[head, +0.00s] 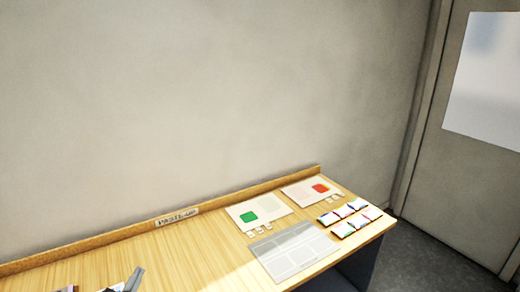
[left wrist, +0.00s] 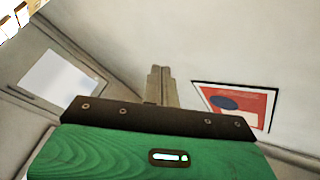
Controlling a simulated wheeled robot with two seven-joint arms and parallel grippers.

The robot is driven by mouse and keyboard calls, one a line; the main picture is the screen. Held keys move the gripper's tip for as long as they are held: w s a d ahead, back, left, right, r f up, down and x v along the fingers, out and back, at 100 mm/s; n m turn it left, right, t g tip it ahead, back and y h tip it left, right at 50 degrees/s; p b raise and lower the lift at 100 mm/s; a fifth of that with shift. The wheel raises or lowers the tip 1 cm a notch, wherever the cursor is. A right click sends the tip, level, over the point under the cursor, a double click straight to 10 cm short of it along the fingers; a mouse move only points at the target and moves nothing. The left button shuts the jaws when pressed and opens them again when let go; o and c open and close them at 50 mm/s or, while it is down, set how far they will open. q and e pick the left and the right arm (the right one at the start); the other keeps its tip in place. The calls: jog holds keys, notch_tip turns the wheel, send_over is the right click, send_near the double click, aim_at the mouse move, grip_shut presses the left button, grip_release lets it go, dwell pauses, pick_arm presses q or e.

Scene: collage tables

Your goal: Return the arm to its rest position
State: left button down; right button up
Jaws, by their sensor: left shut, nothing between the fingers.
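My left gripper (head: 137,274) shows only in part at the bottom left edge of the head view, over the near left part of the wooden table (head: 190,262). In the left wrist view its fingers (left wrist: 157,72) are together with nothing between them, and wall and door are behind them. My right gripper is in neither view. Most of my left arm is outside the head view.
Two pale cards, one with a green patch (head: 249,216) and one with a red patch (head: 320,188), lie at the table's right. A grey gridded sheet (head: 293,252) and several small packets (head: 349,219) lie nearby. A wall poster (left wrist: 238,104) shows. The table's middle is clear.

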pick_arm(q)
jog(key=s+a+f+n+g+y, duration=0.2)
jog(key=s+f+n+g+y, duration=0.1)
jog(key=s+n+y, duration=0.25)
jog(key=s+a+f+n+g+y, duration=0.2)
jog(key=s+n+g+y, duration=0.2)
jog(key=s+n, duration=0.2)
jog(key=s+d+f+m+g+h, duration=0.2)
jog(key=s+d+f+g+h, duration=0.25)
jog(key=s+d, duration=0.35)
jog(key=s+d+f+m+g+h, duration=0.25)
jog(key=s+d+f+g, duration=0.2)
jog(key=s, duration=0.45)
notch_tip(320, 180, down, 32)
jog(key=g+b, duration=0.1)
jog(key=g, duration=0.1)
jog(key=s+a+f+g+b, duration=0.1)
jog(key=s+a+f, duration=0.2)
jog(key=s+f, duration=1.6)
jog(key=shift+s+f+n, duration=0.3)
jog(key=shift+s+f, duration=0.1)
jog(key=shift+f, duration=0.4)
